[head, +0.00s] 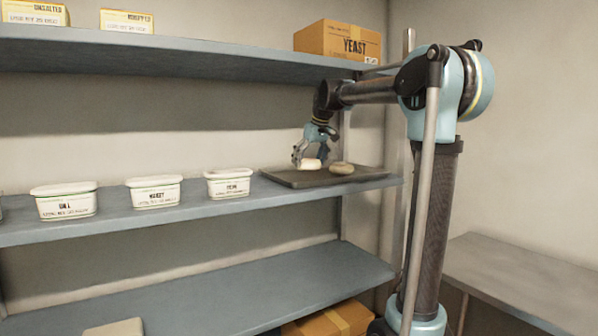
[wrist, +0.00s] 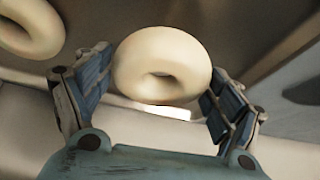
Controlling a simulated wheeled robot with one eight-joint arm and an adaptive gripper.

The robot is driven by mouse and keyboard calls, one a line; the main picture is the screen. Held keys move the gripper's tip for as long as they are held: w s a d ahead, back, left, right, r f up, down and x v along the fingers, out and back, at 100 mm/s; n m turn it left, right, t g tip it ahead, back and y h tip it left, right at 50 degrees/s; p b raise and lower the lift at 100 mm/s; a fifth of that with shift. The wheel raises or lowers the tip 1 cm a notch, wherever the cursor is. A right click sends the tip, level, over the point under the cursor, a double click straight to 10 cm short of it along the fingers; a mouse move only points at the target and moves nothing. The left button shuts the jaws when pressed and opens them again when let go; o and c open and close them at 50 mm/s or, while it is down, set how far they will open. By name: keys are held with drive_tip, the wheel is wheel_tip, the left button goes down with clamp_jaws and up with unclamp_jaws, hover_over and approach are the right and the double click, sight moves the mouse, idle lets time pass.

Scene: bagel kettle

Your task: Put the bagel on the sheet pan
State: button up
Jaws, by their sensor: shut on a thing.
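A dark sheet pan (head: 295,180) lies on the middle shelf, near its right end. My gripper (head: 306,158) is over the pan, pointing down, and is shut on a pale bagel (head: 311,164). In the wrist view this bagel (wrist: 162,66) sits between the two blue-padded fingers of my gripper (wrist: 165,95), its hole facing the camera. It is at or just above the pan's surface; I cannot tell whether it touches. A second bagel (head: 341,168) lies on the pan to the right; a pale bagel also shows at the upper left of the wrist view (wrist: 30,28).
Several lidded white tubs (head: 153,191) stand in a row on the middle shelf, left of the pan. A yeast box (head: 338,40) is on the upper shelf above. A cardboard box (head: 330,320) is below. A grey table (head: 520,270) stands at right.

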sight(303, 177)
drive_tip(key=shift+w+a, duration=0.55)
drive_tip(key=shift+w, duration=0.25)
drive_tip(key=shift+a+f, duration=0.2)
drive_tip(key=shift+f, duration=1.5)
drive_tip(key=o, duration=1)
drive_tip(key=shift+s, duration=0.1)
drive_tip(key=shift+c, duration=0.2)
drive_tip(key=shift+v, duration=3.75)
drive_tip(key=shift+s+d, duration=0.1)
drive_tip(key=shift+s, duration=0.05)
